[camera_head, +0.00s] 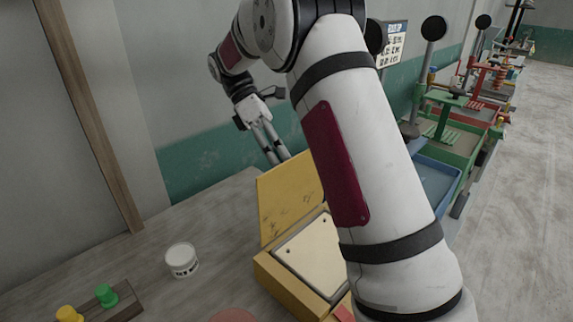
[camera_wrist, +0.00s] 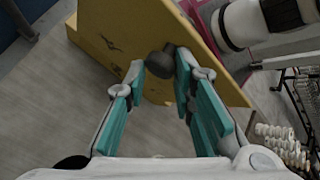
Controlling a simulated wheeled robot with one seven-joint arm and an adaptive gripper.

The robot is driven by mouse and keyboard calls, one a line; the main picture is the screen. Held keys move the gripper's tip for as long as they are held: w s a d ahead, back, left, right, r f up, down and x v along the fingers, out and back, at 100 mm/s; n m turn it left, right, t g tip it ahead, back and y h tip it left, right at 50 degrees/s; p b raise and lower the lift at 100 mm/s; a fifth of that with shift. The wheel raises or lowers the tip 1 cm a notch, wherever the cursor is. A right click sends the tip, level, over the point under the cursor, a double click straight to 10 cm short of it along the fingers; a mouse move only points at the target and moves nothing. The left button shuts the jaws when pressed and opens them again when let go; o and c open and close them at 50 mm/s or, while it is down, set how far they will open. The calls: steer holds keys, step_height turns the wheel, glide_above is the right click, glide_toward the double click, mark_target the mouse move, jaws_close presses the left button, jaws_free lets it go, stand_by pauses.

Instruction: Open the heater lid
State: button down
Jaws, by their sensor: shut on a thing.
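The heater is a yellow box (camera_head: 283,287) on the bench, with a pale plate (camera_head: 312,252) visible inside it. Its yellow lid (camera_head: 283,203) stands raised steeply along the far left side of the box, so the inside is exposed. My gripper (camera_head: 277,152) is at the lid's upper edge, behind it in the head view. In the wrist view the lid (camera_wrist: 115,30) fills the upper middle, and my gripper (camera_wrist: 161,68) has its fingers on either side of a dark round knob (camera_wrist: 160,62) on the lid. My forearm hides the right part of the heater and lid.
A white tub (camera_head: 182,260) stands on the bench left of the heater. A block with a green button (camera_head: 106,295) and a yellow button (camera_head: 68,313) lies at the front left. The wall is close behind the bench. A blue tray (camera_head: 437,185) and stands are at right.

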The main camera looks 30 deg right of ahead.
steer(key=shift+w+a+f+g, duration=0.15)
steer(key=shift+w+f+g, duration=0.45)
steer(key=shift+w+f, duration=0.5)
steer(key=shift+s+f, duration=0.1)
steer(key=c, duration=1.3)
jaws_free()
steer(key=shift+r, duration=0.25)
